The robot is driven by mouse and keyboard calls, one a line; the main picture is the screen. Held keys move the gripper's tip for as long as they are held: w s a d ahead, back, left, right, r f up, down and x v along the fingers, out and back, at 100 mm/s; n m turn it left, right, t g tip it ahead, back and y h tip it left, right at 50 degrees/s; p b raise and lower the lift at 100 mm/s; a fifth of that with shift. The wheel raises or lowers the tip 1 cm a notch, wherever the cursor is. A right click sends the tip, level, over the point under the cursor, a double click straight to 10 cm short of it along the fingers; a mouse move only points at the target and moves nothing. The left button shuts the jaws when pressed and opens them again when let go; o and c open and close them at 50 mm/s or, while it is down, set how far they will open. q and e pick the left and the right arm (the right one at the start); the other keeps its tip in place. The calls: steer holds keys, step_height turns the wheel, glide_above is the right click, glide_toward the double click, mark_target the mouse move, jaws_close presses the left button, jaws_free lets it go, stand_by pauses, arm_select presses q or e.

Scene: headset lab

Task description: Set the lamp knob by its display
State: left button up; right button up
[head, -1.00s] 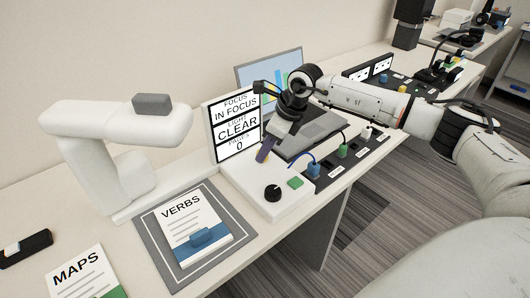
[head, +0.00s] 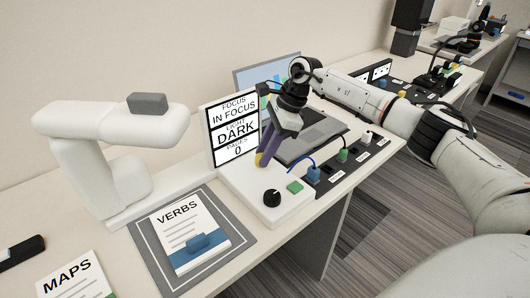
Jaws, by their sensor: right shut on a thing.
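The display (head: 236,132) stands upright on the white control box and reads FOCUS IN FOCUS, LIGHT DARK and PAGES 0. My right gripper (head: 265,158) points down at the back of the box, just right of the display. Its purple fingers are shut on a small knob, mostly hidden, with a bit of yellow (head: 259,159) showing at the fingertips. I take this to be the lamp knob. A black knob (head: 271,198) and a green button (head: 295,187) sit at the front of the box, apart from the gripper. My left gripper is out of view.
A white scanner arm (head: 110,125) stands left over a grey mat (head: 150,246) with the VERBS booklet (head: 184,232). A black strip with plugged cables (head: 342,166) runs along the right edge.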

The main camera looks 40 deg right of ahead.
stand_by(0.3)
steer(key=o, duration=1)
steer(key=shift+o, duration=0.2)
steer(key=shift+r, duration=0.1)
steer(key=v, duration=1)
steer(key=shift+r, duration=0.1)
